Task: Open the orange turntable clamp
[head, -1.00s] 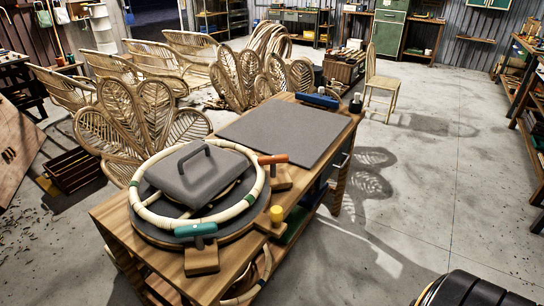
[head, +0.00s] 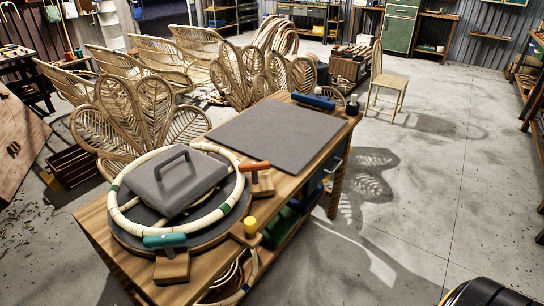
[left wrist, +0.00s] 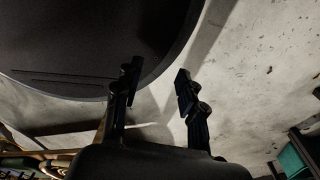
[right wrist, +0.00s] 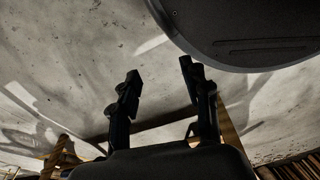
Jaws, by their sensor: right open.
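The orange turntable clamp (head: 258,167) sits on a wooden block at the right side of the round turntable (head: 128,237). Its orange handle lies across the rattan ring (head: 114,208), or close to the ring's edge. A teal clamp (head: 165,241) stands at the ring's front on its own block. Neither gripper shows in the head view. My left gripper (left wrist: 155,82) is open and empty over bare floor in the left wrist view. My right gripper (right wrist: 160,74) is open and empty over floor in the right wrist view.
The workbench (head: 92,215) also bears a dark grey mat (head: 278,135), a grey handled block (head: 176,182) inside the ring, and a yellow-topped peg (head: 250,226). Rattan chairs (head: 130,125) stand behind. The floor right of the bench (head: 420,200) is clear.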

